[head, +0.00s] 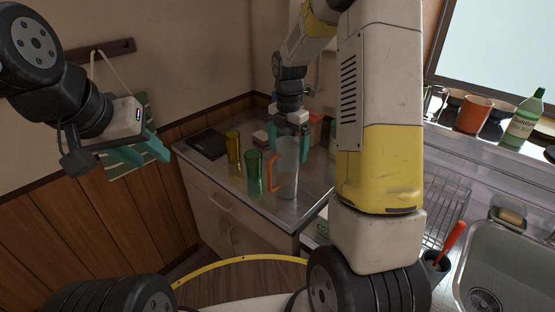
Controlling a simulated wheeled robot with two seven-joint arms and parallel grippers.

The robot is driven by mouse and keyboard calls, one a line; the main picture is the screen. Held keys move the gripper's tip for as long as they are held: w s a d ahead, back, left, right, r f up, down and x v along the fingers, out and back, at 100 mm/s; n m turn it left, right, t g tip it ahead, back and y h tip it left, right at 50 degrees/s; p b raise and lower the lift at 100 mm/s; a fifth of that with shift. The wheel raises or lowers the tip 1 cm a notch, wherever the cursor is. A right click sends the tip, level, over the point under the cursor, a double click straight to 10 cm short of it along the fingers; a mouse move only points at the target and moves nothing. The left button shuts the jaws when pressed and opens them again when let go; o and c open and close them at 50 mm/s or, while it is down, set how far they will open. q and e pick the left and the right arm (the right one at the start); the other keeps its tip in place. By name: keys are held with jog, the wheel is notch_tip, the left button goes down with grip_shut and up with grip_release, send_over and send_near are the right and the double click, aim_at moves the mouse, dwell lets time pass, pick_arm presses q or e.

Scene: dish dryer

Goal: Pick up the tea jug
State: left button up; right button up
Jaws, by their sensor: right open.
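The tea jug (289,172) is a tall clear jug with an orange handle on its left side. It stands upright on the grey counter near the counter's front edge. My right gripper (287,146) is open, pointing down, with its teal fingers behind the jug's top in the picture. The jug's rim overlaps the fingers, so I cannot tell whether they touch it. My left gripper (146,152) is in the air at the left, away from the jug, with teal fingers and nothing seen in it. Whether its fingers are apart is unclear.
A green glass (254,171) and an amber glass (233,146) stand left of the jug. A dark flat tray (207,144) lies further left. Boxes stand behind my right gripper. A sink (505,275) and a wire rack (447,205) are at the right.

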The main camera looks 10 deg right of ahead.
aim_at(282, 173)
notch_tip(282, 173, down, 3)
jog(key=shift+a+f, duration=0.1)
jog(key=shift+f, duration=0.05)
jog(key=shift+c, duration=0.5)
grip_shut()
jog(key=shift+r, duration=0.25)
